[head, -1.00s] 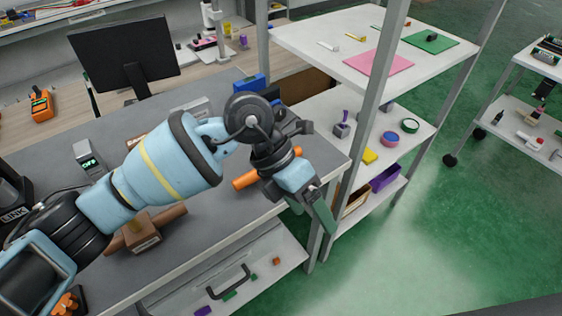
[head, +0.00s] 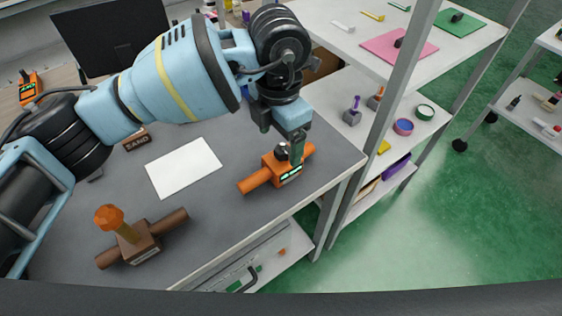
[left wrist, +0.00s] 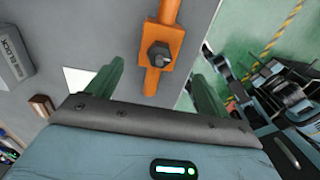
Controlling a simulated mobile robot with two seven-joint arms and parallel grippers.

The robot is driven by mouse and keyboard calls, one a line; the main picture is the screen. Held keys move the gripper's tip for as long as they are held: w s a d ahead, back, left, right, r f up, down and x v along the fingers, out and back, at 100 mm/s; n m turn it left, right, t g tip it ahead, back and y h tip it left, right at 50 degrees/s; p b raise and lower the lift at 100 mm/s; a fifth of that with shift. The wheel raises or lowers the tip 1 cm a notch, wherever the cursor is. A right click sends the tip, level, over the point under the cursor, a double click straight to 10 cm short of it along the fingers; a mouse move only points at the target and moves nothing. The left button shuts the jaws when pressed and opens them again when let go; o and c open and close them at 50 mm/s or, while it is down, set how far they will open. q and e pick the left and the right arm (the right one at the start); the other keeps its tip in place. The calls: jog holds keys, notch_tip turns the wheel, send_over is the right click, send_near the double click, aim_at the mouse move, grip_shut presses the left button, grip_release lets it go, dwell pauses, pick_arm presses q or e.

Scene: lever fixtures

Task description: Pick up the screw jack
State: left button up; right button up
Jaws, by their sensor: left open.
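An orange block with a round bar through it (head: 255,181) sits on the grey bench near its right corner. It has a dark hexagonal head on top and a small lit panel on its front. I take it for the screw jack, though no readable label confirms this. My left gripper (head: 297,150) is open above it, pointing down, and hides part of its top. In the left wrist view the orange block (left wrist: 150,58) lies ahead between the two green fingers (left wrist: 160,75), with its bar running lengthwise. The fingers show apart from it. My right gripper is out of view.
A brown block with a bar and orange knob (head: 140,245) stands at the bench front left. A white sheet (head: 183,167) lies between. A sanding block (head: 137,139) is behind. A shelf post (head: 385,110) rises to the right of the bench.

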aim_at(281, 149)
pick_arm(q)
jog(key=shift+w+f, duration=0.1)
jog(key=shift+f, duration=1.1)
jog(key=f, duration=0.3)
jog(key=shift+w+d+f, duration=0.15)
jog(key=shift+w+f, duration=0.05)
jog(key=shift+f, duration=0.4)
jog(key=c, duration=1.2)
jog(key=shift+r, duration=0.1)
jog(key=shift+c, duration=0.2)
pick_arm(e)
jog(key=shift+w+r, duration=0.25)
